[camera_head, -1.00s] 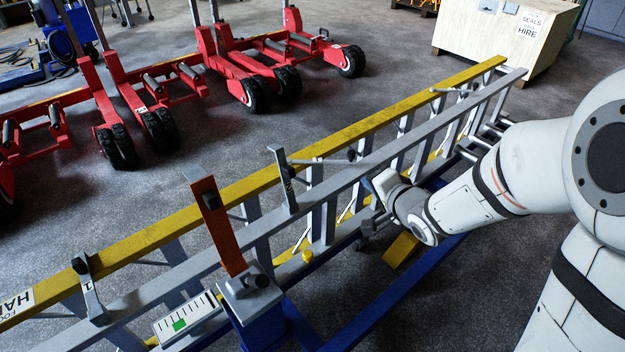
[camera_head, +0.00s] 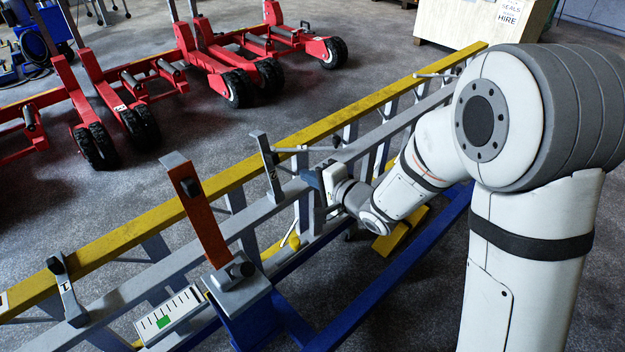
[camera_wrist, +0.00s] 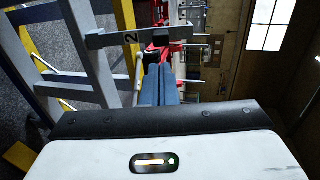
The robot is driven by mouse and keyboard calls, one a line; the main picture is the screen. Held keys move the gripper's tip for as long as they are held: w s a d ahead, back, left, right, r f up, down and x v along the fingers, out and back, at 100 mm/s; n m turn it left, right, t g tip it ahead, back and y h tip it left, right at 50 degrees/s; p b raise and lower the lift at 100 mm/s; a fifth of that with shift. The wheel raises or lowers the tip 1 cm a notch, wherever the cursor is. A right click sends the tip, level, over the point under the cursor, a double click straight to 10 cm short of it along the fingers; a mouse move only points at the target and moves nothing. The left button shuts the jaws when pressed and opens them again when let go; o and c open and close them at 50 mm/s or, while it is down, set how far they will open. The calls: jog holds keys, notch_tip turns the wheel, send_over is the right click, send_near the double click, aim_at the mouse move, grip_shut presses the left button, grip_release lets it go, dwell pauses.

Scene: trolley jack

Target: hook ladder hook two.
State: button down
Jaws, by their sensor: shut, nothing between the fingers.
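Hook two (camera_head: 266,167) is a grey bar marked 2. It stands up from the grey ladder rail (camera_head: 230,226), and its upper end shows against and above the yellow rail (camera_head: 180,212). In the wrist view, hook two (camera_wrist: 140,38) lies across the picture just beyond my fingertips. My gripper (camera_head: 308,181) is shut and empty, to the right of hook two by the grey rail. Hook one (camera_head: 67,291), marked 1, spans between the two rails.
An orange upright lever (camera_head: 197,212) stands on a blue frame (camera_head: 252,320) left of my gripper, near a white scale with a green mark (camera_head: 168,316). Red wheeled jacks (camera_head: 225,72) stand behind the ladder. A wooden crate (camera_head: 462,25) is at the back right.

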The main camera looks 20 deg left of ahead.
aim_at(275, 161)
jog(key=b+x, duration=0.2)
jog(key=x, duration=0.8)
jog(key=shift+w+a+f, duration=0.1)
jog(key=shift+w+a, duration=0.05)
jog(key=shift+a, duration=0.05)
